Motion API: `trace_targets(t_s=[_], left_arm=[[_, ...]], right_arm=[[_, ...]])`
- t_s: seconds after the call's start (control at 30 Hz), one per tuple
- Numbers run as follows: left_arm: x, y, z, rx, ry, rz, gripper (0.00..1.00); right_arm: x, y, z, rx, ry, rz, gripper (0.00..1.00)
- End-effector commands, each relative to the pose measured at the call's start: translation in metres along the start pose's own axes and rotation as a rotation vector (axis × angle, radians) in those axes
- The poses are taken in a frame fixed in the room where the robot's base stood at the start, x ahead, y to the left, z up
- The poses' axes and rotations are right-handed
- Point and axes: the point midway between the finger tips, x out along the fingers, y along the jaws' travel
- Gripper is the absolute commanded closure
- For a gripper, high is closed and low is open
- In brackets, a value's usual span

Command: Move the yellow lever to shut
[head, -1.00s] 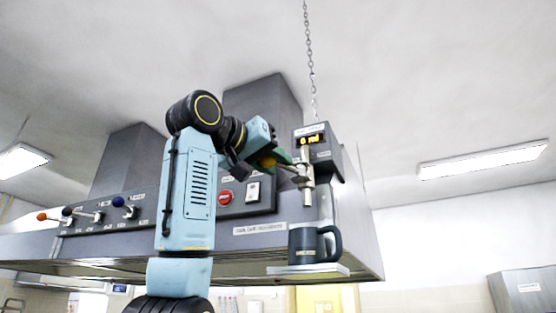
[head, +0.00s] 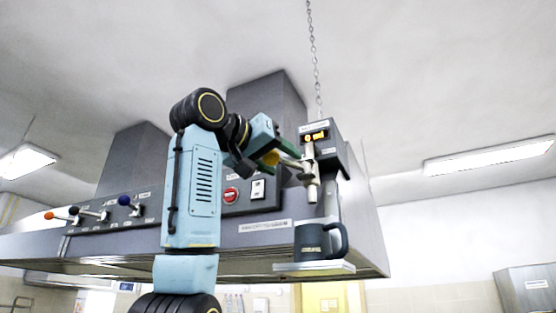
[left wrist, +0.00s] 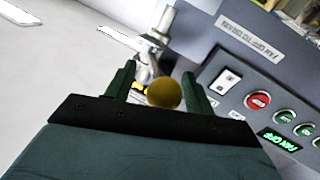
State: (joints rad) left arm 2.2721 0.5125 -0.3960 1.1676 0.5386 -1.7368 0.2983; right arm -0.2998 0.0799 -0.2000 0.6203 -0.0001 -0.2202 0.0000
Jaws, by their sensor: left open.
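The yellow lever shows in the left wrist view as a round yellow knob (left wrist: 164,92) between the two fingers of my left gripper (left wrist: 157,84). The fingers are open around the knob; I cannot tell whether either touches it. In the head view my left gripper (head: 284,167) is beside the metal tap (head: 311,177), and the knob is largely hidden by the gripper. A dark mug (head: 315,242) stands upright below the tap. My right gripper is not in view.
The tap's unit has a lit amber display (head: 315,137). A red button (head: 231,195) and a white switch (head: 258,189) are on the hood panel (head: 262,226). Orange (head: 49,215) and blue (head: 123,200) knobbed levers sit at the left. A chain (head: 312,50) hangs above.

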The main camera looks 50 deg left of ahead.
Motion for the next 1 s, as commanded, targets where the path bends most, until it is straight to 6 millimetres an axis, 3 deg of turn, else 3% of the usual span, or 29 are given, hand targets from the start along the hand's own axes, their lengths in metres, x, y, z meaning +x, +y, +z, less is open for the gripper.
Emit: trace_targets(t_s=[0.17, 0.4, 0.6, 0.8, 1.0], left_arm=[[-0.025, 0.000, 0.001, -0.001, 0.006, 0.002, 0.46], [-0.080, 0.000, 0.002, 0.000, 0.005, 0.002, 0.46], [-0.116, -0.001, 0.001, 0.000, 0.004, 0.001, 0.46], [-0.131, -0.001, 0.000, -0.001, 0.001, 0.000, 0.46], [-0.132, -0.001, 0.000, -0.001, 0.000, -0.001, 0.46]], right_arm=[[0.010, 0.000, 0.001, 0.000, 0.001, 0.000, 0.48], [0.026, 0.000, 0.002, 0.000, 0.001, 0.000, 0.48], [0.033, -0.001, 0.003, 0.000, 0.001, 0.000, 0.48], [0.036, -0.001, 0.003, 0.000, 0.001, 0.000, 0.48], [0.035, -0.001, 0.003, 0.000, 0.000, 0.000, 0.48]])
